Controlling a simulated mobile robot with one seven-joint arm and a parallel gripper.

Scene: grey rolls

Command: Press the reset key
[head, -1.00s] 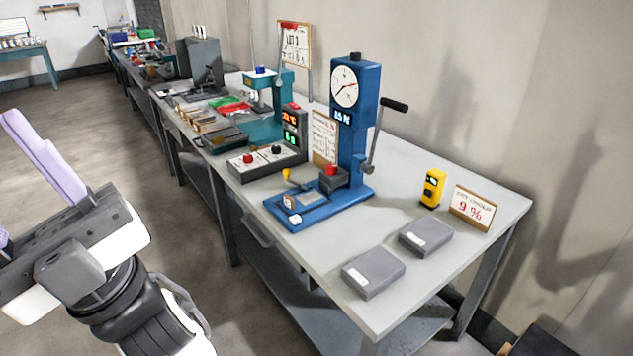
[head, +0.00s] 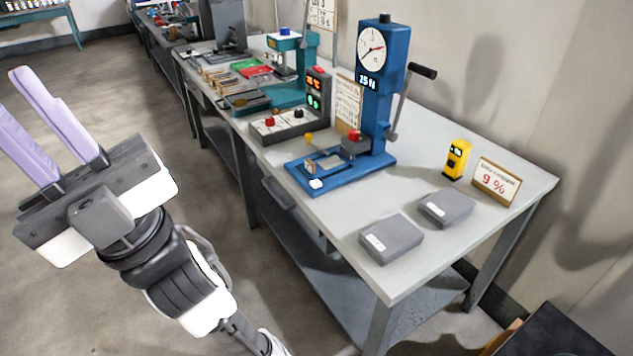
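A blue press (head: 376,90) with a round dial and a "15 N" readout stands on the grey workbench (head: 470,255). A small white key (head: 316,184) sits at the front corner of its blue base. A red knob (head: 354,135) is on the press's dark block. Beside it, a grey control box (head: 290,127) carries a red button (head: 269,122) and a black one (head: 298,113). No reset label is readable. My gripper (head: 12,95) is at the left, over the floor, well away from the bench. Its two lavender fingers are apart with nothing between them; the left tip is cut off.
Two grey boxes (head: 391,239) (head: 446,208), a yellow device (head: 457,160) and a "9 %" sign (head: 496,181) occupy the bench's right part. A teal press (head: 291,55) and trays stand farther back. A dark-topped piece (head: 553,333) is at bottom right. Floor left of the bench is clear.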

